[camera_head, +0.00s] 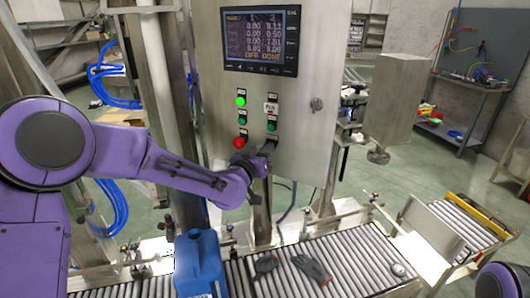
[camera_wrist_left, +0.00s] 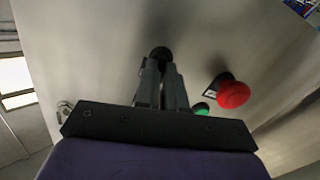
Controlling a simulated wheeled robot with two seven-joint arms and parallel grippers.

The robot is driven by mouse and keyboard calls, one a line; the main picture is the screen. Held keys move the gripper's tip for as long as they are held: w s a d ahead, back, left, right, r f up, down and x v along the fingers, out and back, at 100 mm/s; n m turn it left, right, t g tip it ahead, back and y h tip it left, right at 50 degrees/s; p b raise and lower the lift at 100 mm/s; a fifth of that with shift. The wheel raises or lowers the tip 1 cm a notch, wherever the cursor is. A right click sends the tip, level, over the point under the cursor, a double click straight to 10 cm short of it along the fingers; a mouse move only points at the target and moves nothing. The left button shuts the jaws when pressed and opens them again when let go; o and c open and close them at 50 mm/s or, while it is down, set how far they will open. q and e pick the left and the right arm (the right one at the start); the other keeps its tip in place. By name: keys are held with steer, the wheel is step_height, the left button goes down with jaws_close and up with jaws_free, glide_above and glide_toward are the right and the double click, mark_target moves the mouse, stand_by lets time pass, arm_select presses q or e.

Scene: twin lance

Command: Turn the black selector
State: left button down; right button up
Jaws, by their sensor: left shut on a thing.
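The black selector (camera_wrist_left: 161,53) is a small dark knob on the panel face of the steel control cabinet (camera_head: 300,170). In the left wrist view it sits between the tips of my left gripper (camera_wrist_left: 160,66), whose two grey fingers are closed on it. In the head view my left gripper (camera_head: 268,147) reaches the lower part of the panel, and the selector is hidden or too small to make out behind it. My right gripper is out of view.
A red button (camera_head: 240,143) and a lit green button (camera_head: 241,101) sit close by on the panel, below a display (camera_head: 261,40). A blue jug (camera_head: 199,262) and dark gloves (camera_head: 312,268) are on the roller conveyor (camera_head: 350,250) below.

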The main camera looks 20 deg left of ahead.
arm_select(q)
steer(key=n, duration=0.2)
steer(key=n+b, duration=0.1)
steer(key=n, duration=0.3)
steer(key=shift+a+f+n, duration=0.15)
steer(key=shift+f+n, duration=0.1)
steer(key=shift+n, duration=0.15)
stand_by(0.4)
steer(key=c, duration=1.2)
jaws_free()
steer(key=shift+r, duration=0.1)
steer(key=shift+s, duration=0.1)
steer(key=s+b, duration=0.1)
steer(key=s, duration=0.2)
steer(key=s+a+b, duration=0.1)
steer(key=s, duration=0.3)
steer(key=s+b, duration=0.1)
steer(key=s, duration=0.2)
steer(key=shift+s+a, duration=0.2)
steer(key=shift+a, duration=0.1)
